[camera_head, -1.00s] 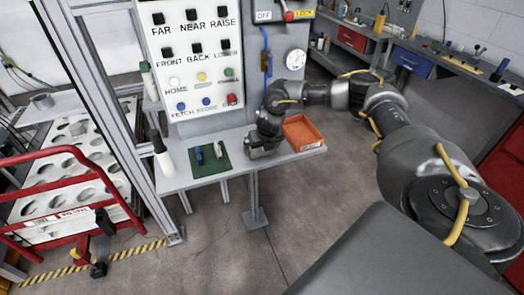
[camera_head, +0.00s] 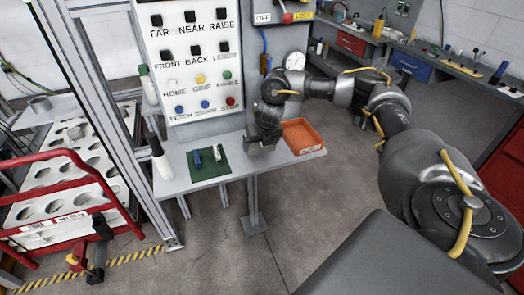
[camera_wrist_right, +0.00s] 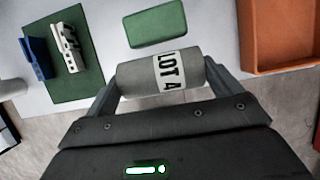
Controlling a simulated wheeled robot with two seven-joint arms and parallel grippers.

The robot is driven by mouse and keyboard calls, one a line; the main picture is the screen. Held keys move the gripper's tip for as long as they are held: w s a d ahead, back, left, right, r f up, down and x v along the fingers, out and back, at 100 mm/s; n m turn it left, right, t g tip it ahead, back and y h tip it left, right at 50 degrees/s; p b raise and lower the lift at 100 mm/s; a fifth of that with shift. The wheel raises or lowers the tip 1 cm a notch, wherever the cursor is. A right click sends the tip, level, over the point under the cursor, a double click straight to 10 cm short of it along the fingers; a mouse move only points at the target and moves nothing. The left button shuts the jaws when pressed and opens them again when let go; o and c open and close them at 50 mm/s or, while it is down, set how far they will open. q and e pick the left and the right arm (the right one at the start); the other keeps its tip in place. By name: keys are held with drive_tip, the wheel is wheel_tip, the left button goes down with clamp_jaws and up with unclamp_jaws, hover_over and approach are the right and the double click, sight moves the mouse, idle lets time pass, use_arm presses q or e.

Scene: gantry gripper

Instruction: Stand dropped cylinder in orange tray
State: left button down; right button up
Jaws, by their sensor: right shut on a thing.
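My right gripper (camera_head: 262,144) is over the grey shelf, just left of the orange tray (camera_head: 316,150). In the right wrist view the right gripper (camera_wrist_right: 163,88) is shut on a grey cylinder (camera_wrist_right: 134,80) with a white "LOT 4" label. The cylinder lies crosswise between the two fingers. In the head view the gripper hides most of it. The orange tray (camera_wrist_right: 279,68) shows at the upper right of the wrist view, apart from the cylinder, and its visible floor is empty. My left gripper is not in view.
A green mat (camera_head: 207,176) left of the gripper carries a blue piece (camera_head: 197,159) and a white piece (camera_head: 217,153). A green block (camera_wrist_right: 157,25) lies just beyond the cylinder. A white bottle-like object (camera_head: 162,161) stands at the shelf's left end. A button panel (camera_head: 196,60) rises behind.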

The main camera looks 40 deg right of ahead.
drive_tip(key=s+a+r+p, duration=0.1)
drive_tip(key=s+a+r, duration=0.6)
drive_tip(key=a+r, duration=0.2)
drive_tip(key=shift+s+a, duration=0.35)
drive_tip(key=shift+a, duration=0.65)
drive_tip(key=shift+r, duration=0.1)
drive_tip(key=s+a+f+m+g+h, duration=0.1)
drive_tip(key=s+a+m+g, duration=0.15)
drive_tip(key=m, duration=0.75)
drive_tip(key=s+a+m+g+h, duration=0.1)
drive_tip(key=s+m+g, duration=0.3)
drive_tip(key=m, duration=0.7)
drive_tip(key=s+a+r+m+g+y, duration=0.1)
drive_tip(key=a+r+m+g+y, duration=0.1)
drive_tip(key=a+r+m, duration=0.3)
drive_tip(key=a+m+y, duration=0.1)
drive_tip(key=a+m, duration=0.2)
drive_tip(key=m, duration=0.3)
drive_tip(key=shift+a, duration=0.25)
